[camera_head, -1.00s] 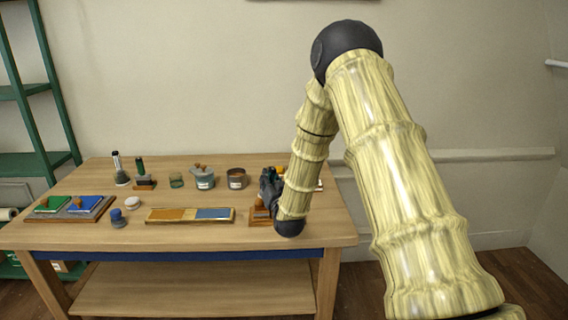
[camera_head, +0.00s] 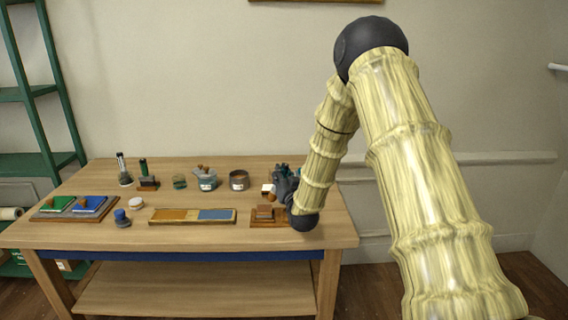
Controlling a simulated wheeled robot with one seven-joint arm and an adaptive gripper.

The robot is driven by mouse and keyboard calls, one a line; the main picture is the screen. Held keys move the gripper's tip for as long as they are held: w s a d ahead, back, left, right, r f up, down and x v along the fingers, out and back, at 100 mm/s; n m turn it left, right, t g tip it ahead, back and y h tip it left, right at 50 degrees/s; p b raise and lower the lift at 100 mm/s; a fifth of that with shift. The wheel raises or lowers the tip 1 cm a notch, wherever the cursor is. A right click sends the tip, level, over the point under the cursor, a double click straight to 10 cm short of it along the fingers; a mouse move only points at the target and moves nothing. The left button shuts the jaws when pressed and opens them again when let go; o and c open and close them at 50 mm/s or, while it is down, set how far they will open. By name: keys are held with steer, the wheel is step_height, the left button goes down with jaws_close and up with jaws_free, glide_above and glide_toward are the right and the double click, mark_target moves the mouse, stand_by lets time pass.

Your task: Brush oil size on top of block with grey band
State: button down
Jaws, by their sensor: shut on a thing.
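My gripper (camera_head: 284,185) is at the right part of the table, dark and small in view. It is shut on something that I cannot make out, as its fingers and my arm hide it. A brown block (camera_head: 264,211) sits on a wooden base (camera_head: 257,224) just left of and below the gripper. A small white-topped item (camera_head: 267,189) stands behind it. I cannot make out a grey band on either. A jar with a white label (camera_head: 208,182) and a dark jar (camera_head: 239,181) stand further left; I cannot tell which holds oil size.
On the table (camera_head: 185,240) are a long tray (camera_head: 235,216) with orange and blue panels, a board with green (camera_head: 54,204) and blue (camera_head: 89,204) pads, a blue-knobbed stamp (camera_head: 121,217), a round white item (camera_head: 136,203) and a small green glass (camera_head: 179,182). The front strip is clear.

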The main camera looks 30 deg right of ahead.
steer(key=shift+r+p, duration=1.05)
steer(key=shift+r, duration=1.6)
